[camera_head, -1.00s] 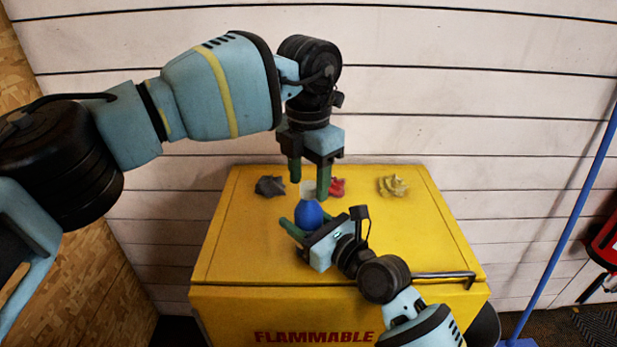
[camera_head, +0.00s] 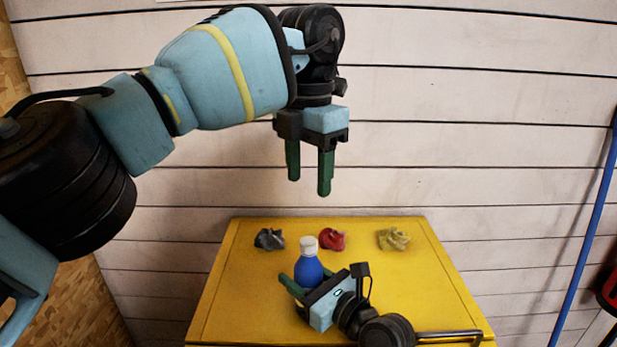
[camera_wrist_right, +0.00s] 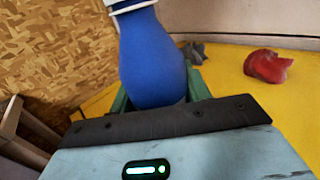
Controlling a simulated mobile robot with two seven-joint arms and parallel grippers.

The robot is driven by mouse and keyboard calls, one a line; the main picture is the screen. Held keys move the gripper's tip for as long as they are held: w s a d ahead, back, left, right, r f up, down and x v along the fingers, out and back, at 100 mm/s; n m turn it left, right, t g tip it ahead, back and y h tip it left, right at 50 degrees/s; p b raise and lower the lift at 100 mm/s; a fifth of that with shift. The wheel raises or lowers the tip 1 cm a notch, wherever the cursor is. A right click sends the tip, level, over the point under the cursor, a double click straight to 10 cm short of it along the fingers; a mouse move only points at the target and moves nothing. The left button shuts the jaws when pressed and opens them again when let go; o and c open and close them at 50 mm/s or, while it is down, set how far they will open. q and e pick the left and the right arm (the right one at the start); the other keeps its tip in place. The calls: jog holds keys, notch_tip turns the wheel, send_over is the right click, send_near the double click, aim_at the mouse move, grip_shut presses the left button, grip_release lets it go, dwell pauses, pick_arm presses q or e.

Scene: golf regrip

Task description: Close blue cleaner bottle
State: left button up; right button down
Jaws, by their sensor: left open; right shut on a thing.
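The blue cleaner bottle (camera_head: 308,272) stands upright on the yellow cabinet top, with a white cap (camera_head: 308,244) on its neck. My right gripper (camera_head: 294,288) is shut on the bottle's body, low down. In the right wrist view the blue body (camera_wrist_right: 153,62) sits between the green fingers, and only the lower edge of the white cap (camera_wrist_right: 130,5) shows at the top. My left gripper (camera_head: 308,180) is open and empty, pointing down, well above the bottle and apart from it.
A dark crumpled rag (camera_head: 269,239), a red rag (camera_head: 332,239) and a yellow rag (camera_head: 394,239) lie along the back of the yellow cabinet (camera_head: 420,290). A white plank wall stands behind. A blue pole (camera_head: 585,240) leans at the right.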

jog(key=c, duration=0.6)
grip_release()
pick_arm(q)
jog(key=shift+s+r, duration=0.1)
jog(key=shift+r, duration=0.45)
pick_arm(e)
jog(key=shift+v, duration=3.9)
pick_arm(q)
jog(key=shift+f, duration=0.1)
